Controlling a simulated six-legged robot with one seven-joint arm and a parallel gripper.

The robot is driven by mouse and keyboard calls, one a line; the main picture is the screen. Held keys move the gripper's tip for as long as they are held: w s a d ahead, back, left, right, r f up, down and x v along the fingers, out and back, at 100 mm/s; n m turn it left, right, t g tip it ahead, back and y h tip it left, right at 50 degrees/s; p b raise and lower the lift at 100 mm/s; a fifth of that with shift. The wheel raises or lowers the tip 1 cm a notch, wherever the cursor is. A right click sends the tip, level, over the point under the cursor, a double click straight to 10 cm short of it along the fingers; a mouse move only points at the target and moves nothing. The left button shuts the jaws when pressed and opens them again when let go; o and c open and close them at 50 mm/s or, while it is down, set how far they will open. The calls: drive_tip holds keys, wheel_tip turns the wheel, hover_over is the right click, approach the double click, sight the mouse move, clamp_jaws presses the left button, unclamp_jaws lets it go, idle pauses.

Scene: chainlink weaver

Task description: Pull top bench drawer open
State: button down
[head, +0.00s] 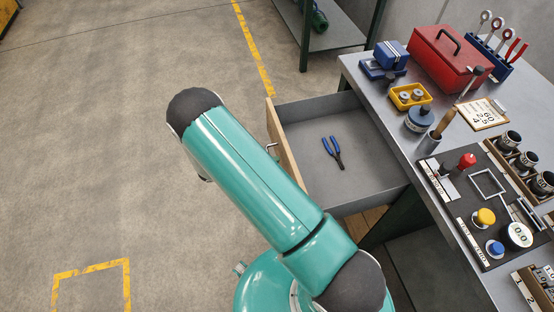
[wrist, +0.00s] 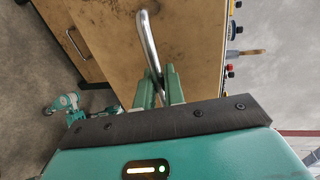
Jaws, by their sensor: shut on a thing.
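The top bench drawer (head: 365,180) stands well open from the grey workbench (head: 410,130). Its wooden front faces left, and blue-handled pliers (head: 333,152) lie on its floor. In the wrist view the wooden drawer front (wrist: 195,40) fills the middle. My gripper (wrist: 160,78) is shut on the metal bar handle (wrist: 148,38) of this front, the green fingers on either side of the bar. In the head view my teal arm hides the gripper and part of the drawer front; a bit of the handle (head: 272,146) shows beside the arm.
The bench top holds a red toolbox (head: 449,60), a yellow tray (head: 410,96), a black control panel (head: 480,205) and a clipboard (head: 483,113). A lower handle (wrist: 76,45) shows in the wrist view. The concrete floor left of the drawer is clear.

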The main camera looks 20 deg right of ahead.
drive_tip(key=c, duration=1.6)
unclamp_jaws()
drive_tip(key=shift+c, duration=0.2)
drive_tip(key=v, duration=1.3)
drive_tip(key=shift+a, duration=0.35)
drive_tip(key=shift+w+r, duration=0.1)
drive_tip(key=shift+r, duration=0.05)
